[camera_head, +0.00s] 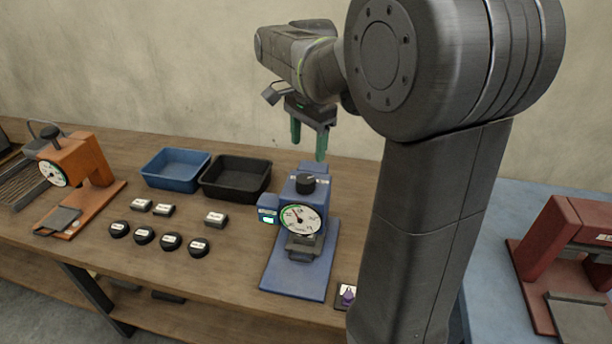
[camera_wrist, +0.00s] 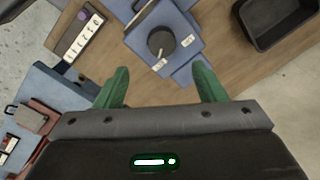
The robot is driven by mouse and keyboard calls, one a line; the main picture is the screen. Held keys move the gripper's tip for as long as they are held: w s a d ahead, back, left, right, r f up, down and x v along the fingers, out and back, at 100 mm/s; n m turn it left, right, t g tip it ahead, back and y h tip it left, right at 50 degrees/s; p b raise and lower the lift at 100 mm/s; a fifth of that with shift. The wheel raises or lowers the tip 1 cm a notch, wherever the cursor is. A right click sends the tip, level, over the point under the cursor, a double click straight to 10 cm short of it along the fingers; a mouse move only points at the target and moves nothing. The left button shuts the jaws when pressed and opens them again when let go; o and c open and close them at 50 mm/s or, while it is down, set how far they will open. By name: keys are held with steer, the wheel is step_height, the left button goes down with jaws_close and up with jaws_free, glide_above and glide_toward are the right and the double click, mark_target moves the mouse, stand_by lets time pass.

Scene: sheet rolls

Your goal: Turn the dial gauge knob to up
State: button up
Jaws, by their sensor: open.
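The blue dial gauge (camera_head: 316,225) stands on the wooden table on a flat blue base, with a round white dial facing front. Its black knob (camera_head: 305,184) sits on top. In the wrist view the knob (camera_wrist: 161,43) is seen from above, with two small white labels beside it on the blue top; their text is too small to read surely. My gripper (camera_head: 308,148) is open and empty, pointing down above and behind the gauge. In the wrist view its green fingertips (camera_wrist: 160,70) are apart, with the knob just beyond them, between their lines.
A blue bin (camera_head: 148,180) and a black bin (camera_head: 206,191) stand left of the gauge. Several black round pieces and white labelled blocks lie in front of them. An orange gauge (camera_head: 85,158) stands far left, a red one (camera_head: 568,235) on a blue table at right.

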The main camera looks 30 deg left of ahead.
mark_target(305, 179)
steer(key=f, duration=1)
steer(key=shift+w+a, duration=0.15)
steer(key=shift+a, duration=0.25)
steer(key=c, duration=1)
